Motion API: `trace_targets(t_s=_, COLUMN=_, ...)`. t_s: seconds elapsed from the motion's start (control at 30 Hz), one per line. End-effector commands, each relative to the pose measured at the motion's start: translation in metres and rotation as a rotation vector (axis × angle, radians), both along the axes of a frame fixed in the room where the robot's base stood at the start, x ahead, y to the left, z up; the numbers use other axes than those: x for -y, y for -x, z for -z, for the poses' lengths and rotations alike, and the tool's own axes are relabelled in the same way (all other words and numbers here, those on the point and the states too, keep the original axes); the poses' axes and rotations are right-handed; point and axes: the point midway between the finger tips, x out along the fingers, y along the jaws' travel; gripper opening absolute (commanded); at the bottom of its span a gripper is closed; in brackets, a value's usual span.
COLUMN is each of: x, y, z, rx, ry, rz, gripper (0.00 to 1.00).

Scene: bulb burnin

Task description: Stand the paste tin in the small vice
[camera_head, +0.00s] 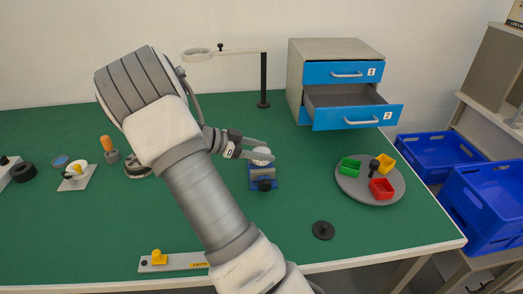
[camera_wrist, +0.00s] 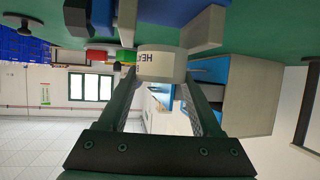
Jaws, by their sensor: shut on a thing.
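The paste tin (camera_head: 262,154) is a small pale round tin. In the wrist view the tin (camera_wrist: 162,64) shows dark lettering starting "HEA". My gripper (camera_head: 257,152) is shut on it, one finger on each side. The small blue vice (camera_head: 263,178) stands on the green bench directly below the tin. In the wrist view, which is upside down, the vice (camera_wrist: 183,12) shows its grey jaws on either side near the tin's lower end. I cannot tell whether the tin's bottom is between the jaws or just above them.
A round grey tray (camera_head: 350,184) with green, yellow and red bins stands to the right. Behind is a drawer cabinet (camera_head: 335,52) with drawer 2 open. A black disc (camera_head: 323,230) lies in front. A magnifier lamp (camera_head: 263,80) stands behind the vice.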

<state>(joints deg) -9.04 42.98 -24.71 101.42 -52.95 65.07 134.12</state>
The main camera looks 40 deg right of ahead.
Motion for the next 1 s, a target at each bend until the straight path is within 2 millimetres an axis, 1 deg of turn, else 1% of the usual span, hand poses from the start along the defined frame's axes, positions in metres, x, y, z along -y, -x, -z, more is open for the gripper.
trace_targets(t_s=0.8, x=0.000, y=0.000, z=0.020, rx=0.001, ry=0.000, rz=0.000, gripper=0.00)
trace_targets(t_s=1.0, x=0.000, y=0.000, z=0.020, rx=0.001, ry=0.000, rz=0.000, gripper=0.00)
